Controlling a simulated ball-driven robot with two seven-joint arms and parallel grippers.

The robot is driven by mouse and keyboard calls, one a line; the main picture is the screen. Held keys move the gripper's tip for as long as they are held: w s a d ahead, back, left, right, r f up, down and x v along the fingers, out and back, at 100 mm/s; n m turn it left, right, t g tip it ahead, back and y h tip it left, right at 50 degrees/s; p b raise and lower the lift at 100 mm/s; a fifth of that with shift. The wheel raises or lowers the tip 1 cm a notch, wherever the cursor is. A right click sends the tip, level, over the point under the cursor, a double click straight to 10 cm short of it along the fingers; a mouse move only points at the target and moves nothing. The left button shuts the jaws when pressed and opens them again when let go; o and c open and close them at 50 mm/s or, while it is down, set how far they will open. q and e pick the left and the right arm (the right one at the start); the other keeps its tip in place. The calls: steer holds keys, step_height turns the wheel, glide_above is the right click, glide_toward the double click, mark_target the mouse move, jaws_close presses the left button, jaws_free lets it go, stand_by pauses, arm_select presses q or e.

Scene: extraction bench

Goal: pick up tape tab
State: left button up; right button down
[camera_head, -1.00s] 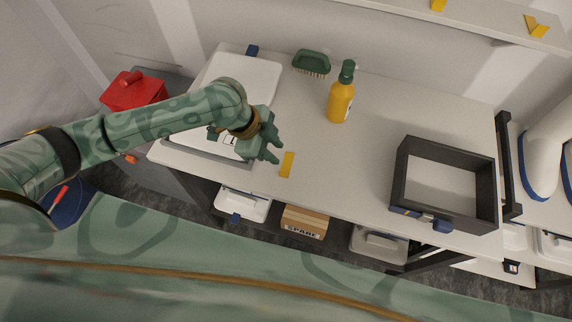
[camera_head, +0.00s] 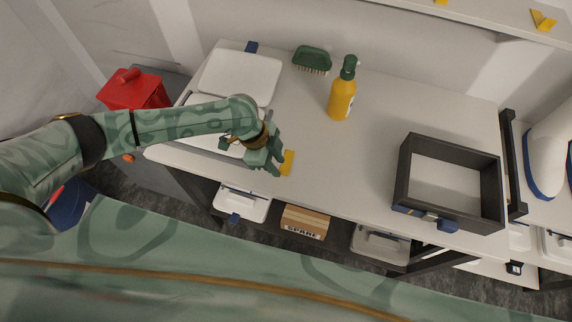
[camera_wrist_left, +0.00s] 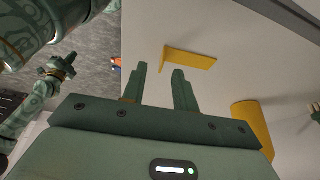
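The yellow tape tab (camera_head: 288,161) lies near the front edge of the bench. In the left wrist view the tape tab (camera_wrist_left: 192,58) is a strip with a bent end, just beyond my fingertips. My left gripper (camera_head: 275,168) is low over the bench beside the tab and partly overlaps it in the head view. In the wrist view its two fingers (camera_wrist_left: 159,68) are apart with nothing between them. My other gripper (camera_wrist_left: 60,65) shows small at the left of the wrist view; its finger state is unclear. It is out of the head view.
A yellow bottle (camera_head: 341,98) and green brush (camera_head: 312,59) stand toward the back. A dark open frame (camera_head: 406,178) is at the right. White-lidded cases (camera_head: 240,77) lie at the left, under and behind my arm. The bench middle is clear.

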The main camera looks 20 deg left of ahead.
mark_target(281, 168)
arm_select(q)
steer(key=x, duration=0.3)
steer(key=shift+w+d+f+b, duration=0.15)
steer(key=shift+f+b, duration=0.1)
steer(key=shift+b, duration=0.05)
jaws_close()
